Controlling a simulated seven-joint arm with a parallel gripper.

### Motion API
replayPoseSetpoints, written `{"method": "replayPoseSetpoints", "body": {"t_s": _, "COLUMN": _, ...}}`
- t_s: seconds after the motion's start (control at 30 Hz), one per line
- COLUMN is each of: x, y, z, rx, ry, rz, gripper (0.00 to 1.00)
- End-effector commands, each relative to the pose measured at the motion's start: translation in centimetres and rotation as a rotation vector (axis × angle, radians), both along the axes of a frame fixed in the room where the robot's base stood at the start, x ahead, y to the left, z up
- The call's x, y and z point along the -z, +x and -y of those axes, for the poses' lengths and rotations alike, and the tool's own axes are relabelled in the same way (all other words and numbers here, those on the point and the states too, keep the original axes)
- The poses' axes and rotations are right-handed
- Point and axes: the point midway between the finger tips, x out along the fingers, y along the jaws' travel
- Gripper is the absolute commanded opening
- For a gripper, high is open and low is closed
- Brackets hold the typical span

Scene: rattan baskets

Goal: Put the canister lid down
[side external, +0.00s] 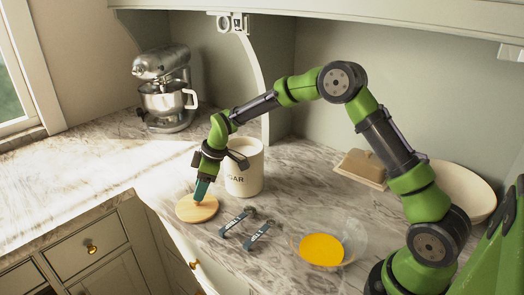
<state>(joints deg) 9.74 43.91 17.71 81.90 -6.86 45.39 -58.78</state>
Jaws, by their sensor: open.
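The round wooden canister lid (183,211) lies flat on the marble counter, near its front edge. My gripper (200,196) points down right over the lid, with its tips at or just above the lid's top. Its jaws are open, though the gap between the fingers is hard to see from here. The white canister (246,180) with dark lettering ending in "GAR" stands upright just to the right and behind the gripper. Its top is partly hidden by my arm.
Two dark measuring tools (257,236) lie right of the lid. A glass bowl (347,232) with yellow contents is further right. A butter dish (361,168) and a large pale bowl (462,190) stand behind. A stand mixer (163,88) is at the back left. The left counter is clear.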

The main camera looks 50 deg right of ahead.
Motion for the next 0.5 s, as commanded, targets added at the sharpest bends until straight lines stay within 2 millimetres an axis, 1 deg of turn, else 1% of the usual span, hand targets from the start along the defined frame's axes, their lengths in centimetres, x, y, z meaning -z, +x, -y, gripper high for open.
{"method": "replayPoseSetpoints", "body": {"t_s": 0.03, "x": -1.2, "y": -0.3, "z": 0.4, "rx": 0.001, "ry": -0.001, "rz": 0.003, "gripper": 0.53}}
{"method": "replayPoseSetpoints", "body": {"t_s": 0.2, "x": -4.5, "y": -1.3, "z": 1.4, "rx": 0.002, "ry": -0.002, "rz": 0.003, "gripper": 0.53}}
{"method": "replayPoseSetpoints", "body": {"t_s": 0.3, "x": -6.0, "y": -1.7, "z": 1.8, "rx": 0.002, "ry": 0.000, "rz": 0.002, "gripper": 0.53}}
{"method": "replayPoseSetpoints", "body": {"t_s": 0.5, "x": -7.8, "y": -2.4, "z": 2.1, "rx": 0.007, "ry": -0.001, "rz": 0.001, "gripper": 0.53}}
